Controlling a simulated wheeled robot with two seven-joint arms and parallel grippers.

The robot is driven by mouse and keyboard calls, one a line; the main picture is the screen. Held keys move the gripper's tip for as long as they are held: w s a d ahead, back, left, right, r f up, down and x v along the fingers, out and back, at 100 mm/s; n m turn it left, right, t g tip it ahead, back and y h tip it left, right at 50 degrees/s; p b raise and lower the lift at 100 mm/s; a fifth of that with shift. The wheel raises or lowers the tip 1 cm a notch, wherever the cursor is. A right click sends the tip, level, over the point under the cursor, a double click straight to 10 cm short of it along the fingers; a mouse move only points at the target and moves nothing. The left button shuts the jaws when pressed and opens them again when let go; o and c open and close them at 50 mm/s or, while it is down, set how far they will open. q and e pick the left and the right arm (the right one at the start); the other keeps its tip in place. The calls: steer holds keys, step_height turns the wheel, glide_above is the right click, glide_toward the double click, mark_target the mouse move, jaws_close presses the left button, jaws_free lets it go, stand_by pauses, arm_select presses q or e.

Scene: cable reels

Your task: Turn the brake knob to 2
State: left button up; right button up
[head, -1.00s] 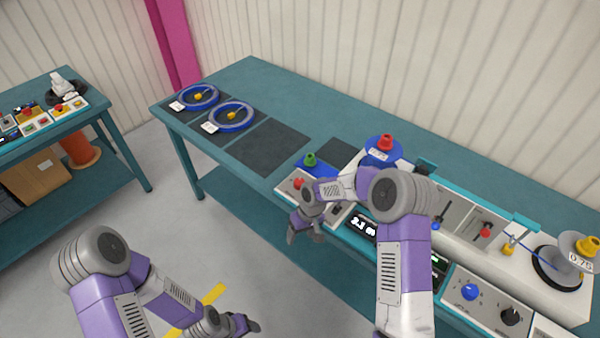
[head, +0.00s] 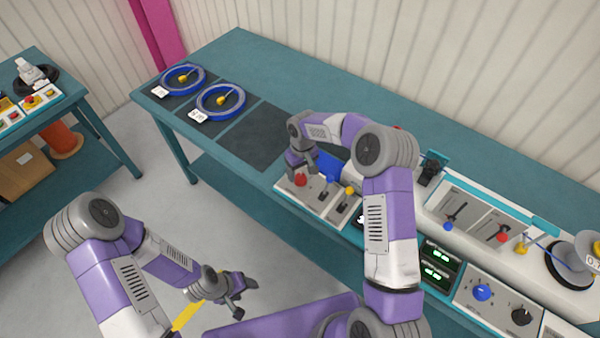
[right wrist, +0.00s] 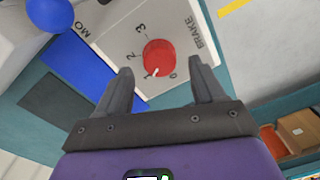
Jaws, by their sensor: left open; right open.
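The red brake knob (head: 301,180) is at the left end of the control panel on the bench, and it also shows in the right wrist view (right wrist: 160,57). There its panel reads BRAKE, with 0, 2 and 3 legible around the knob. The knob's white mark points to the lower left, between 2 and 0. My right gripper (head: 303,164) is open just above and behind the knob. In the right wrist view its two fingers stand either side below the knob, apparently not touching it. My left gripper (head: 238,290) is open and empty over the floor.
A blue knob (head: 330,179) and a yellow knob (head: 350,190) stand just right of the brake knob. Two blue reels (head: 221,102) lie on dark mats at the bench's far left. The winding machine fills the right side. My right arm hides part of the bench behind the panel.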

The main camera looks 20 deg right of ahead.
steer(key=shift+f, duration=1.15)
steer(key=c, duration=1.1)
steer(key=shift+o, duration=0.2)
